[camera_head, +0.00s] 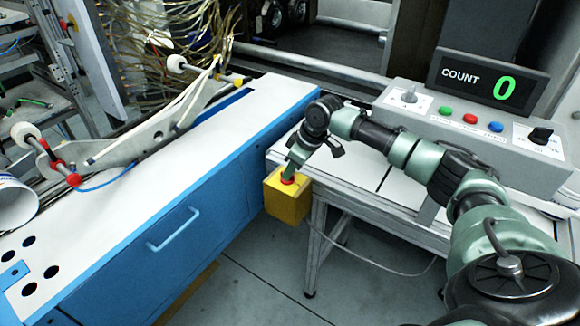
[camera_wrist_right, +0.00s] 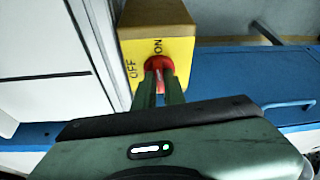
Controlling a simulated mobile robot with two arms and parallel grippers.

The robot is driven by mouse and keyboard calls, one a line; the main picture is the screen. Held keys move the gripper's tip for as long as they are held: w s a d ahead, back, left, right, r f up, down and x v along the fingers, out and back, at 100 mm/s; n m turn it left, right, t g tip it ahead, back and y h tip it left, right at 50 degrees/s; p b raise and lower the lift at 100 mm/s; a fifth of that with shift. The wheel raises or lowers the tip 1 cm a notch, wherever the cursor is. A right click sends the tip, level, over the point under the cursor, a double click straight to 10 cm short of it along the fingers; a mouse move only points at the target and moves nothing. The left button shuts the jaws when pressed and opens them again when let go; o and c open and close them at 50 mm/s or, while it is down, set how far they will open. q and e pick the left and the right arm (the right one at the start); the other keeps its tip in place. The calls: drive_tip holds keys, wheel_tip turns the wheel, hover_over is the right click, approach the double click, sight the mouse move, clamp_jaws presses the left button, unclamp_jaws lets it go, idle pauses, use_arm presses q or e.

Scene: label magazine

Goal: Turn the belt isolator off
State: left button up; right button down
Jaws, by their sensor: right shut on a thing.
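The belt isolator is a yellow box (camera_head: 287,203) at the front left corner of the white table, with a red knob (camera_head: 288,181) on it. In the right wrist view the yellow box (camera_wrist_right: 180,52) carries the words OFF and ON, and the red knob (camera_wrist_right: 158,64) sits between them. My right gripper (camera_head: 290,174) is shut on the red knob, its green fingers on either side of it. The fingers hide part of the knob; the handle between them appears to point towards ON. My left gripper is not in view.
A grey control box (camera_head: 470,130) with red, green and blue buttons stands on the white table, under a COUNT display (camera_head: 488,80) reading 0. A blue cabinet (camera_head: 170,230) with a white top lies left. A cable hangs below the yellow box.

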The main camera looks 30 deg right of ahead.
drive_tip(key=shift+r+n+y+p, duration=0.1)
drive_tip(key=shift+n+y+p, duration=0.4)
drive_tip(key=shift+n, duration=0.6)
drive_tip(key=shift+w+d+n+g, duration=0.15)
drive_tip(key=shift+n+g, duration=0.35)
drive_tip(key=shift+n, duration=0.5)
drive_tip(key=c, duration=1.5)
unclamp_jaws()
drive_tip(key=shift+p, duration=0.4)
drive_tip(key=p+v, duration=0.7)
drive_tip(key=shift+d+r, duration=0.2)
drive_tip(key=shift+r, duration=0.05)
